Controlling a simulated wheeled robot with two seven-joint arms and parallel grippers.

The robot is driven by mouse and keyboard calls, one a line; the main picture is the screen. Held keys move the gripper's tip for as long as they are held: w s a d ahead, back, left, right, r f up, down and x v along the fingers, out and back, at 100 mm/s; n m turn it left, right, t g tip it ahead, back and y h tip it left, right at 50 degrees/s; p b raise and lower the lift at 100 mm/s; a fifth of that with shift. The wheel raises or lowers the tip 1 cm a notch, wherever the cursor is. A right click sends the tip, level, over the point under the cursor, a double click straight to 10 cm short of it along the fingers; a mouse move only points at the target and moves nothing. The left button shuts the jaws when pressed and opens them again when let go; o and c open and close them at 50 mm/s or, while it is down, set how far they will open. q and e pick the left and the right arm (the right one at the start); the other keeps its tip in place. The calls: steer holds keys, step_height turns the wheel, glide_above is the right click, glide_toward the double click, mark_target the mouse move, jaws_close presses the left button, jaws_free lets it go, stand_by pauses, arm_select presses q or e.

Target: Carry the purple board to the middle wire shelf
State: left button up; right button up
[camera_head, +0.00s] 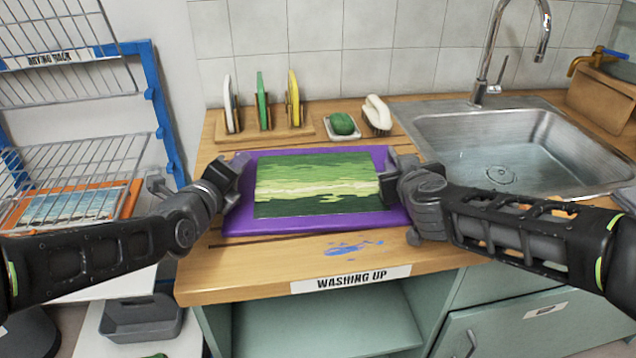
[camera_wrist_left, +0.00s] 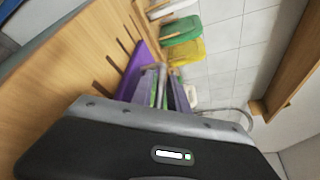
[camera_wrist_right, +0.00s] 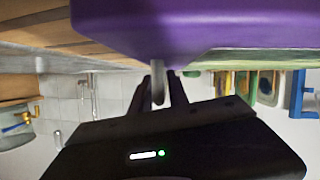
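The purple board (camera_head: 240,222) lies over the wooden counter, carrying a green striped picture (camera_head: 315,185). My left gripper (camera_head: 236,170) is at its left edge, and my right gripper (camera_head: 392,168) is at its right edge. In the left wrist view, the fingers (camera_wrist_left: 166,90) point at the purple board (camera_wrist_left: 138,70). In the right wrist view, the fingers (camera_wrist_right: 158,95) stand on both sides of a grey upright piece beside the purple board (camera_wrist_right: 190,25). I cannot tell whether either grip is closed. The wire drying rack (camera_head: 75,160) with its blue frame stands at the left.
An orange-framed picture (camera_head: 75,208) occupies a lower rack level. Behind the board are a plate holder (camera_head: 265,133), a green sponge (camera_head: 342,124) and a white brush (camera_head: 378,112). The sink (camera_head: 520,150) is at the right. Blue paint (camera_head: 350,248) marks the counter front.

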arm_select(q)
jaws_close()
arm_select(e)
jaws_close()
arm_select(q)
steer(key=shift+f, duration=0.1)
stand_by(0.8)
